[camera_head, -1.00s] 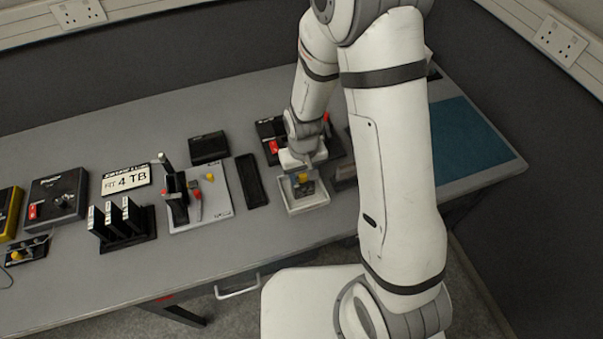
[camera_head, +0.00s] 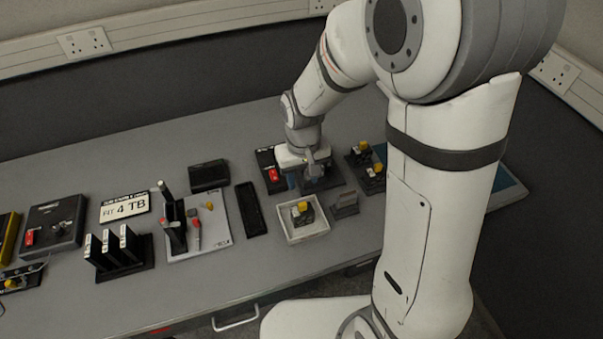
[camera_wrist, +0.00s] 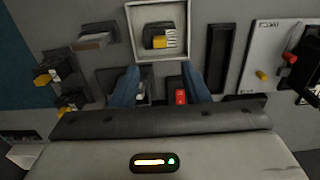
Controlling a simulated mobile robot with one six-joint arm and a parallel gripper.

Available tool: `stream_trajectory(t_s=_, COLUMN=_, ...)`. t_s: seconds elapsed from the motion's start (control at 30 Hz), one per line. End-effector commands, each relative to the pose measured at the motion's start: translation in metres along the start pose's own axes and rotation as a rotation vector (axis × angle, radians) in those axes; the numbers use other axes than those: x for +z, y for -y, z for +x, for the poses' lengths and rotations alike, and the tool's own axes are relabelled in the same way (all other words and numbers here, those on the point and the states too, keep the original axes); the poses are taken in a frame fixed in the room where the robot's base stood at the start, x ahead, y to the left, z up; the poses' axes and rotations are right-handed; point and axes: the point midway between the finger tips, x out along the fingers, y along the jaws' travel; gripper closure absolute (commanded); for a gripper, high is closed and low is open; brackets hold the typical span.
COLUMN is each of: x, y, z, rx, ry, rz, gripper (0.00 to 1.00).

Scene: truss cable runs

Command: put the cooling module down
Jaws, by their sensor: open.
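A small black module with a yellow block and pale fins, which looks like the cooling module (camera_head: 302,213), sits inside a white open tray (camera_head: 307,238) on the bench. In the wrist view the module (camera_wrist: 158,37) lies within the walls of the tray (camera_wrist: 185,55). My gripper (camera_head: 308,180) is behind the tray in the head view, over a dark unit with a red switch (camera_head: 273,174). In the wrist view its two blue fingers are spread wide, my gripper (camera_wrist: 160,88) holding nothing, apart from the module. The gripper partly hides the dark unit.
Two similar yellow-topped modules (camera_head: 366,165) stand right of the gripper. A small grey block (camera_head: 345,205) is right of the tray and a long black tray (camera_head: 251,209) left of it. A rack of black cards (camera_head: 117,250) stands further left. The front bench strip is clear.

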Motion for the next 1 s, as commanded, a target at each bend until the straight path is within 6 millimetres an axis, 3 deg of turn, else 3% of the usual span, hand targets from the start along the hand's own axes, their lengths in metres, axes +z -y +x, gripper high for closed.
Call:
stream_trajectory(t_s=0.33, x=0.003, y=-0.004, z=-0.022, rx=0.0, ry=-0.01, rz=0.009, gripper=0.58)
stream_trajectory(t_s=0.47, x=0.018, y=-0.02, z=-0.05, rx=0.0, ry=-0.054, rz=0.044, gripper=0.58)
stream_trajectory(t_s=0.73, x=0.084, y=-0.061, z=-0.122, rx=0.014, ry=-0.188, rz=0.162, gripper=0.58)
stream_trajectory(t_s=1.0, x=0.144, y=-0.079, z=-0.154, rx=0.039, ry=-0.283, rz=0.25, gripper=0.58)
